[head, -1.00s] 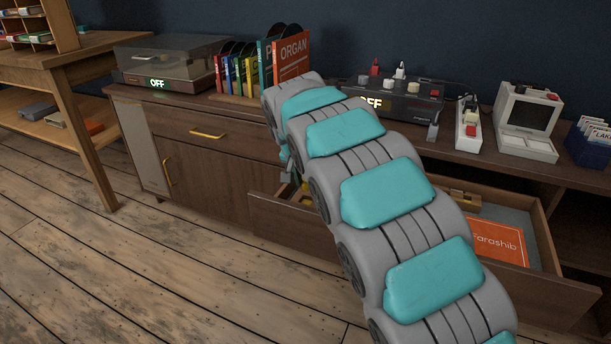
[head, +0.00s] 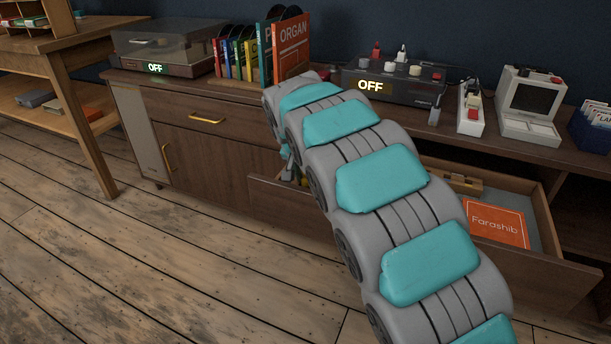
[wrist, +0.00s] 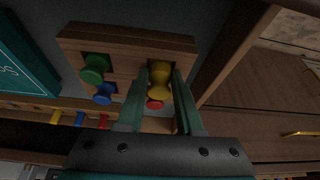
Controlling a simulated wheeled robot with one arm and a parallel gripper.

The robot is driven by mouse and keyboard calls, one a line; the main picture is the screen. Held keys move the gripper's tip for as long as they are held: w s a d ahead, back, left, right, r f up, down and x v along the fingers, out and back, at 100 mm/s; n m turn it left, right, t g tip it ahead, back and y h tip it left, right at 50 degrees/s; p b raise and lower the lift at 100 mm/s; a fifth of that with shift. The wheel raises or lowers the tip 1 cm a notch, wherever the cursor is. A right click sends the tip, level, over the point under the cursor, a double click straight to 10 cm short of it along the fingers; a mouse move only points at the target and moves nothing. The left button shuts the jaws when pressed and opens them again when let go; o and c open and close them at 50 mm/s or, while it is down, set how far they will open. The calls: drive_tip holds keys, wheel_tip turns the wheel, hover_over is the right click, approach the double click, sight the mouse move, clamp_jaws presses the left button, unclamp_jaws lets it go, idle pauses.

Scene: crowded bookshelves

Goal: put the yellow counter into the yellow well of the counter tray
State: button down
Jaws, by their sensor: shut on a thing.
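In the wrist view, the wooden counter tray (wrist: 122,42) lies inside the open drawer. My gripper (wrist: 161,74) is shut on the yellow counter (wrist: 159,78), a spool-shaped piece, at the tray's right part. A dark well shows around the yellow counter's far end. I cannot tell if the counter is inside this well or just above it. A green counter (wrist: 95,69) and a blue counter (wrist: 104,94) stand at the tray's left part. A red counter (wrist: 155,104) shows partly behind the fingers. In the head view, my arm hides the tray and most of the gripper.
The drawer (head: 552,262) is pulled out and holds an orange-labelled item (head: 496,224). In the wrist view, a teal item (wrist: 22,62) lies left of the tray, and its right drawer wall (wrist: 235,52) is close. Devices (head: 415,88) and upright sleeves (head: 291,48) stand on the cabinet top.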

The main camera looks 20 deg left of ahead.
drive_tip(key=shift+s+f, duration=0.1)
drive_tip(key=shift+f, duration=0.2)
drive_tip(key=c, duration=0.5)
unclamp_jaws()
drive_tip(key=shift+f, duration=0.1)
drive_tip(key=shift+c, duration=0.2)
drive_tip(key=shift+o, duration=0.3)
drive_tip(key=shift+d+f, duration=0.15)
drive_tip(key=shift+d, duration=0.05)
drive_tip(key=shift+s, duration=0.1)
drive_tip(key=shift+r, duration=0.5)
drive_tip(key=v, duration=0.7)
drive_tip(key=shift+a+r+b, duration=0.3)
drive_tip(key=shift+r+b, duration=0.1)
drive_tip(key=o, duration=0.5)
